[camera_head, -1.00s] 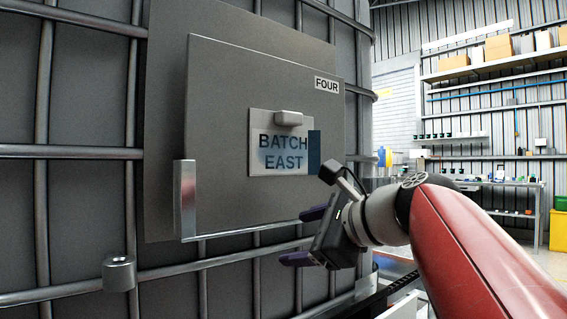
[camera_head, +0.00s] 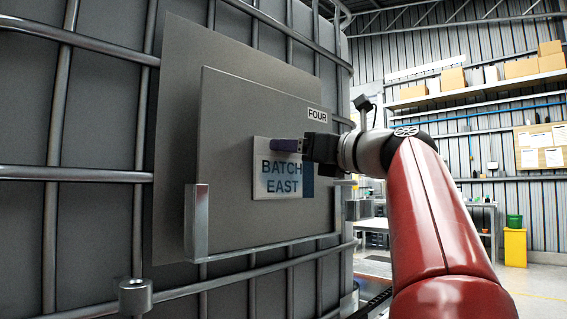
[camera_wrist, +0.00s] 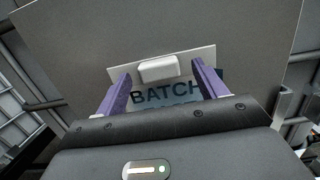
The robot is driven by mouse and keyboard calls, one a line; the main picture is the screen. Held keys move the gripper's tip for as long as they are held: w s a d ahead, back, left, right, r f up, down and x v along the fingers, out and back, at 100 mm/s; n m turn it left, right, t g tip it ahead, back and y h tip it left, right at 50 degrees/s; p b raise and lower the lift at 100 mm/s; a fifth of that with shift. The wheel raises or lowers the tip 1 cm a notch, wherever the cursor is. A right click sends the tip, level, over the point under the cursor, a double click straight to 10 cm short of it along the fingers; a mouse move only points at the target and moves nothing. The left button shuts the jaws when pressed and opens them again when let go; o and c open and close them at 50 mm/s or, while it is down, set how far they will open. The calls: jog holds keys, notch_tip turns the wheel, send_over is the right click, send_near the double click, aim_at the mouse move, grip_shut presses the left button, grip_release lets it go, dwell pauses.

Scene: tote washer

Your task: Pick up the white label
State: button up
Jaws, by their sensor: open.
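The white label (camera_head: 271,185) reads "BATCH EAST" and has a dark blue strip on its right edge. It is on the grey panel marked "FOUR". In the wrist view the label (camera_wrist: 200,56) shows a raised white grip block (camera_wrist: 159,69) near its top edge. My gripper (camera_head: 287,145) is at the label's upper part in the head view and hides the grip block there. In the wrist view the open purple fingers of my gripper (camera_wrist: 160,82) stand on either side of the block, with gaps to it. The label's lower part is hidden by my gripper there.
The grey panel (camera_head: 235,110) has a metal bracket (camera_head: 196,222) at its lower left and a ledge along its bottom. Metal cage bars (camera_head: 100,175) and a round knob (camera_head: 135,296) surround it. Open room and shelves (camera_head: 480,90) lie to the right.

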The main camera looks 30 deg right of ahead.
jog(key=shift+w+a+r, duration=0.1)
jog(key=shift+w+a, duration=0.05)
jog(key=shift+w, duration=0.15)
jog(key=shift+c, duration=0.4)
jog(key=c, duration=1)
